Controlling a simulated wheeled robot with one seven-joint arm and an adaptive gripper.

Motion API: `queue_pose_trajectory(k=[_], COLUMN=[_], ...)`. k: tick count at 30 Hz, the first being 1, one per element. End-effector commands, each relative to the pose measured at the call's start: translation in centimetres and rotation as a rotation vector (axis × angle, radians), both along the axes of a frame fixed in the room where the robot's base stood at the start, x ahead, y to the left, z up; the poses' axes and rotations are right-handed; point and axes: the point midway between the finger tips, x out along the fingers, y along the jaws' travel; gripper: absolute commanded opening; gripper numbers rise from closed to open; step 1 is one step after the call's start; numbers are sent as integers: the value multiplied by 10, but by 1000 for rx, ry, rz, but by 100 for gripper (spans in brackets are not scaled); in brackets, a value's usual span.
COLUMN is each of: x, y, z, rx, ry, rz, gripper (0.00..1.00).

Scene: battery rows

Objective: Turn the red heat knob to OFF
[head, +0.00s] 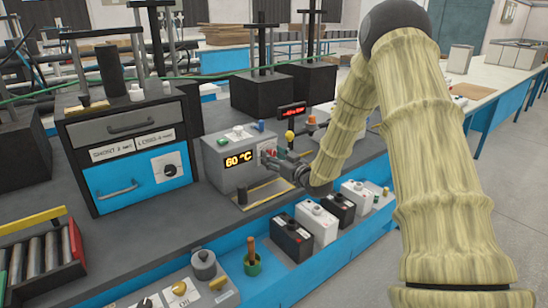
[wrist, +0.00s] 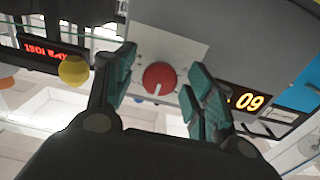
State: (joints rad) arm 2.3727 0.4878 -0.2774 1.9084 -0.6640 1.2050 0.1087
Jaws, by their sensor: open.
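The red heat knob (wrist: 159,78) is on a pale plate (wrist: 172,45) on the face of the grey heater box. A white mark on it points toward the bottom of the wrist view. The heater box (head: 224,174) stands on the bench in the head view, with a lit display (head: 239,159) reading 60 °C. My gripper (wrist: 160,68) is open, with one green-padded finger on each side of the knob and visible gaps between. In the head view my gripper (head: 272,160) is at the box's right front; it largely hides the knob there.
A yellow ball-shaped part (wrist: 74,70) and a red-lit display (wrist: 57,56) are beside my gripper. Several batteries (head: 317,222) stand on the lower front shelf. A blue-drawered cabinet (head: 115,165) is left of the heater. A dark block (head: 265,97) stands behind.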

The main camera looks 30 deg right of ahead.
Motion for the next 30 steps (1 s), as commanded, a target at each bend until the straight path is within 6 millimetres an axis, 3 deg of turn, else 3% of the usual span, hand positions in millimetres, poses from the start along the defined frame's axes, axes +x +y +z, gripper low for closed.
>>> queue_pose_trajectory(k=[1,9,20,30], x=[0,0,0,0], y=[0,0,0,0], z=[0,0,-1,-3], rx=[0,0,-51,-292], ry=[0,0,-4,-23], rz=[0,0,0,1], gripper=[54,9,8,8])
